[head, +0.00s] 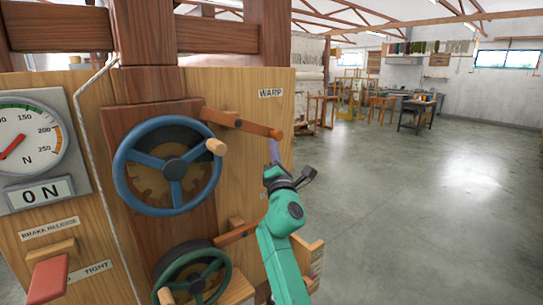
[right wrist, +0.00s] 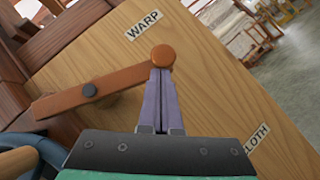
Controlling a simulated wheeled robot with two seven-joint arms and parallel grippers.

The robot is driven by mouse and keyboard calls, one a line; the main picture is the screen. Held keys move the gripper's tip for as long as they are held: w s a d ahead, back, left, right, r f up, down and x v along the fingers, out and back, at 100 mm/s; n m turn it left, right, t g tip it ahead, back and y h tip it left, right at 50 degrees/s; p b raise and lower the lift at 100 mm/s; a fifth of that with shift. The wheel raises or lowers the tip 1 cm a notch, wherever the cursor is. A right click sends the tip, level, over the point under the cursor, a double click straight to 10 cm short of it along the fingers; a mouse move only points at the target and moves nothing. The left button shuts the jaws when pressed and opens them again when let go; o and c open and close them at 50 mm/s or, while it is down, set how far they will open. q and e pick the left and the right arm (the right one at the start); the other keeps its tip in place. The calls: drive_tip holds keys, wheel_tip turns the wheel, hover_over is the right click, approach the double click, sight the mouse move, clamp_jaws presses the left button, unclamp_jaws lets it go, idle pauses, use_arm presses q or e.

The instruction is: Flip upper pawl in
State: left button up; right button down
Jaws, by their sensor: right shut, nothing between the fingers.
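The upper pawl (head: 240,122) is an orange-brown wooden bar on the panel, to the upper right of the blue handwheel (head: 125,165). In the right wrist view the pawl (right wrist: 122,82) has a dark pivot bolt and a round knob (right wrist: 163,56) at its right end. Its left end reaches towards the wheel; whether it meets the toothed disc is hidden. My right gripper (head: 273,141) is shut and empty. Its purple fingertips (right wrist: 161,72) are at the knob's lower edge; I cannot tell if they touch. My left gripper is out of view.
A lower pawl (head: 236,234) sits beside a green handwheel (head: 190,277), close to my right arm. Open floor (head: 430,190) lies to the right.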

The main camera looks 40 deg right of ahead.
sight(281, 134)
drive_tip(key=shift+d+r+n+t+y+b, duration=0.35)
drive_tip(key=shift+d+r+n+t+y, duration=0.25)
drive_tip(key=shift+n, duration=0.6)
drive_tip(key=shift+d+r+p, duration=0.25)
drive_tip(key=shift+r+p, duration=0.05)
drive_tip(key=shift+r, duration=0.25)
drive_tip(key=shift+d+r+p, duration=0.2)
drive_tip(key=shift+r+p, duration=0.05)
drive_tip(key=shift+r, duration=0.45)
drive_tip(key=shift+s+r+h, duration=0.1)
drive_tip(key=shift+h, duration=0.2)
